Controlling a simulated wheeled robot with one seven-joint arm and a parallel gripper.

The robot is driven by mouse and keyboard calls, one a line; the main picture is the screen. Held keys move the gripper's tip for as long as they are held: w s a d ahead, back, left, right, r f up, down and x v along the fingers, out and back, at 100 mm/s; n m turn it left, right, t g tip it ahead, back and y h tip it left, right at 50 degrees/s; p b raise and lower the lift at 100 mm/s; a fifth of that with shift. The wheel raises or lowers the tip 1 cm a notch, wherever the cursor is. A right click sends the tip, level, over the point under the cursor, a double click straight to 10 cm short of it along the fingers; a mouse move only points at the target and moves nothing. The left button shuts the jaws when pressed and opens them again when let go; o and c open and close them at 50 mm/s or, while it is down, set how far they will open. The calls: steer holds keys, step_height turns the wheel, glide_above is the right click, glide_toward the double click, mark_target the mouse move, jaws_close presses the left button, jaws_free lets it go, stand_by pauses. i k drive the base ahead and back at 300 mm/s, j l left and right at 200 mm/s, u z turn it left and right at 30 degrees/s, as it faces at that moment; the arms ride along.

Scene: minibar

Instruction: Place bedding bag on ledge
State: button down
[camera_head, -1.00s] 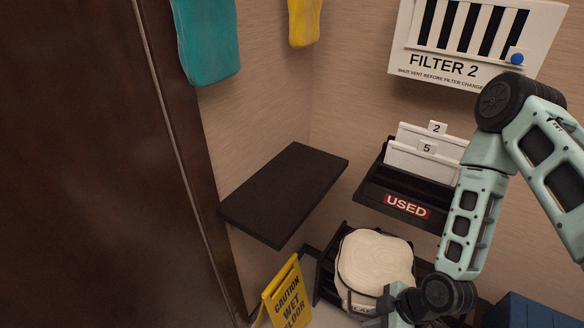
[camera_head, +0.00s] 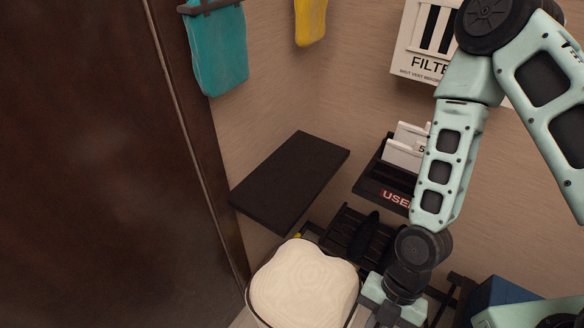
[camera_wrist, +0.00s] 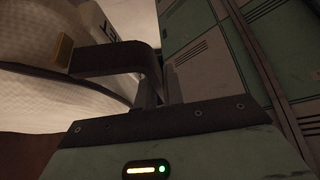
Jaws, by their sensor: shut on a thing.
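The bedding bag (camera_head: 303,278) is a cream, rounded, soft-looking bundle at the bottom middle of the head view. In the wrist view its pale quilted side (camera_wrist: 40,100) fills the left, with a dark strap (camera_wrist: 110,59) running to my fingers. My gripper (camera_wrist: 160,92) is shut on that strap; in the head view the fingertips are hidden. The black ledge (camera_head: 290,180) is a flat, bare shelf on the wall, beyond the bag in the head view. The bag appears apart from it, in front of its near edge.
A black slatted rack (camera_head: 360,240) stands right of the bag. The "USED" holder (camera_head: 385,185) with white cards is on the wall right of the ledge. A dark door (camera_head: 90,170) fills the left. Teal (camera_head: 216,50) and yellow (camera_head: 310,20) items hang above.

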mark_target(298, 176)
steer(key=i+j, duration=0.1)
steer(key=i, duration=0.4)
steer(key=i+j, duration=0.15)
steer(key=i, duration=0.3)
